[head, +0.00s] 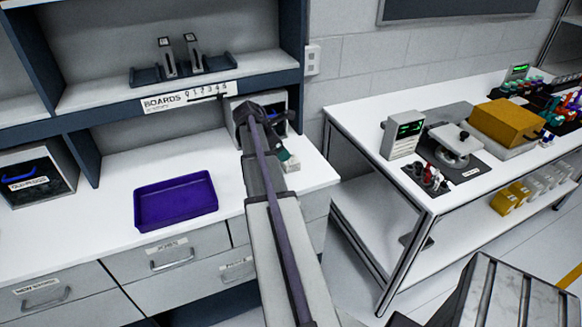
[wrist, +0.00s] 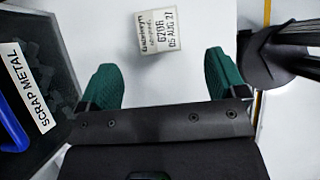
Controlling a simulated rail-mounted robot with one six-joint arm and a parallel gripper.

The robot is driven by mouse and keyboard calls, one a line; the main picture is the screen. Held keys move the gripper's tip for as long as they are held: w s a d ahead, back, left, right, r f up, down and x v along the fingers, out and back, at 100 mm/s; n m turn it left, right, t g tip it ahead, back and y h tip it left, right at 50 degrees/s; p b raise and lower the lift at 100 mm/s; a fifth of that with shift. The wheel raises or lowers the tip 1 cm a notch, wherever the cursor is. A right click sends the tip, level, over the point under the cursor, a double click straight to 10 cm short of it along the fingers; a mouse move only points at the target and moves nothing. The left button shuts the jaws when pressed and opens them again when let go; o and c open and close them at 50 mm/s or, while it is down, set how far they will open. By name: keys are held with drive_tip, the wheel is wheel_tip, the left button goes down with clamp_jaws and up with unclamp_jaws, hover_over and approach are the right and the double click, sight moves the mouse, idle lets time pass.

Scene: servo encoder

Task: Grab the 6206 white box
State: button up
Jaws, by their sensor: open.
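The white box (wrist: 160,31) lies on the white counter in the wrist view, at the top centre. Its printed label appears to read 6206 and 05 AUG 21. My gripper (wrist: 160,75) is open, with its two green fingers apart and empty. The box is beyond the fingertips, roughly centred between them and slightly turned. In the head view the box (head: 291,164) shows as a small pale block on the counter near its right end. My arm and the green fingers (head: 283,154) are just above it and partly cover that area.
A dark bin labelled SCRAP METAL (wrist: 35,90) stands close left of my gripper in the wrist view. In the head view, a purple tray (head: 176,202) sits on the counter to the left. A bench with instruments and a yellow box (head: 505,122) stands right, across a gap.

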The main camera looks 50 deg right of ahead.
sight(290, 160)
drive_tip(key=b+x, duration=0.2)
drive_tip(key=x, duration=0.2)
drive_tip(key=shift+w+a+f, duration=0.1)
drive_tip(key=shift+w+a, duration=0.05)
drive_tip(key=b+x, duration=0.4)
drive_tip(key=x, duration=0.1)
drive_tip(key=shift+w+f, duration=0.1)
drive_tip(key=shift+r, duration=0.2)
drive_tip(key=c, duration=1.1)
